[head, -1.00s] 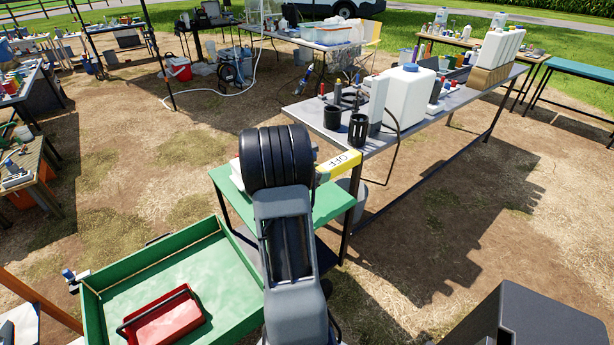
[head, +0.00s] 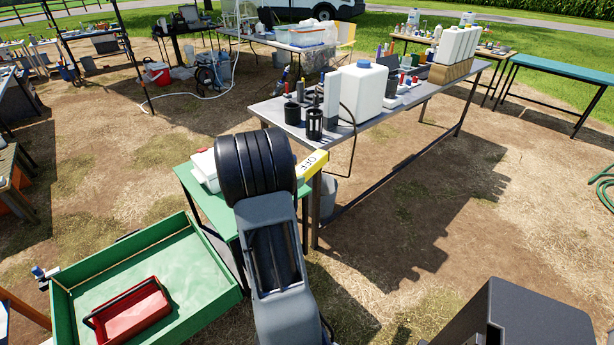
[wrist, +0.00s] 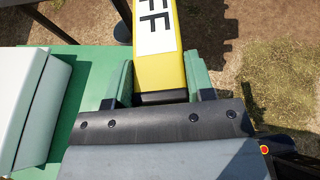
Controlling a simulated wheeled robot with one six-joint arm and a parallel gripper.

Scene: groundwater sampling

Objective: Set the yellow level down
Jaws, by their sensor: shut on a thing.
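The yellow level (head: 314,163) with black letters sticks out to the right from behind my arm in the head view. In the wrist view the level (wrist: 170,65) runs up between two green fingers. My gripper (wrist: 158,84) is shut on its near end, by the black end cap. The gripper itself is hidden behind my arm in the head view. Below is a small green table (head: 215,209), whose top also shows in the wrist view (wrist: 85,85). The level lies by the table's right edge, partly with bare ground behind it. I cannot tell whether it touches the table.
A white box (wrist: 30,95) takes up the left of the green table. A long grey table (head: 372,127) with a white canister (head: 362,92) and black cups stands just beyond. A green tray (head: 212,262) holding a red carrier (head: 133,312) is at lower left. Open ground lies right.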

